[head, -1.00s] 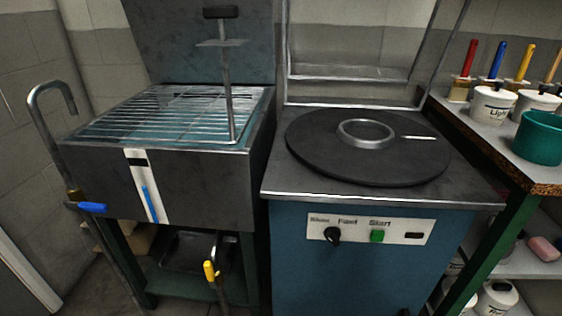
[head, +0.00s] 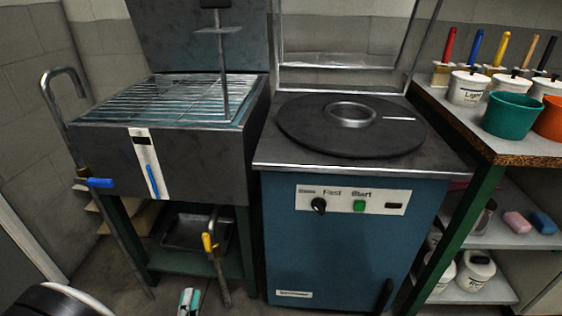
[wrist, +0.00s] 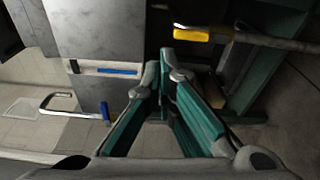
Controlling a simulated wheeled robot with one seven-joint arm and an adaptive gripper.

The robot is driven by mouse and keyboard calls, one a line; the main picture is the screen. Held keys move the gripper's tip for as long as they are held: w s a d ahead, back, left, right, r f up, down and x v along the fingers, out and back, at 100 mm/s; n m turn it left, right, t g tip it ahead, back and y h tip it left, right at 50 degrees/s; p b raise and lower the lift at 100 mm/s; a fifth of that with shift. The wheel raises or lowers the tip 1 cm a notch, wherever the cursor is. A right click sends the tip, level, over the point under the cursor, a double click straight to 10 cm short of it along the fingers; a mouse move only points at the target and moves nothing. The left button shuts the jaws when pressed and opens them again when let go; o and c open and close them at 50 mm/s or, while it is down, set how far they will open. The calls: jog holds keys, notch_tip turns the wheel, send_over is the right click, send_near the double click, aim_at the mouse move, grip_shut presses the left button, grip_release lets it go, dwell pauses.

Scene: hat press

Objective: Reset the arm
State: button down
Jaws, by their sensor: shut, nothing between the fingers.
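My gripper (head: 188,298) shows at the bottom edge of the head view, low in front of the steam table with the metal grill. Only its teal and grey end is in the frame. In the wrist view my gripper (wrist: 162,85) has its teal fingers brought together at the tips, with nothing between them. It points toward the steam table's grey front (wrist: 105,35), and the fingers appear apart from everything around them. The rest of my arm is mostly out of the head view.
The grill table (head: 190,165) has a blue-handled pipe (head: 98,183) at its left and a yellow-handled valve (head: 208,243) below. A blue press cabinet (head: 345,245) with a round black plate (head: 300,135) stands right. A shelf unit (head: 470,145) holds pots and brushes. Some floor is free in front.

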jog(key=w+d+r+m+g+h, duration=0.2)
jog(key=w+d+r+m+h, duration=0.25)
jog(key=d+r, duration=0.3)
jog(key=w+d+r+m+g+h, duration=0.1)
jog(key=w+d+r+m+h, duration=0.25)
jog(key=d+r+h, duration=0.35)
jog(key=s+d+r+m+g+h, duration=0.1)
jog(key=s+d+r+m+g, duration=0.1)
jog(key=d+r+g, duration=0.45)
jog(key=s+d+r+m+g, duration=0.2)
jog(key=s+d+r+m, duration=0.1)
jog(key=d, duration=0.6)
jog(key=s+d+r+m+g+h, duration=0.1)
jog(key=s+d+r+m+g, duration=0.1)
jog(key=d+r+g, duration=0.45)
jog(key=s+d+m+g+y, duration=0.2)
jog(key=s+d+m+y, duration=0.4)
jog(key=s, duration=0.9)
jog(key=s+a+n+t+y, duration=0.1)
jog(key=s+a+t+y, duration=0.1)
jog(key=s+y, duration=0.5)
notch_tip(320, 180, up, 30)
jog(key=t+p, duration=0.4)
jog(key=p, duration=2.4)
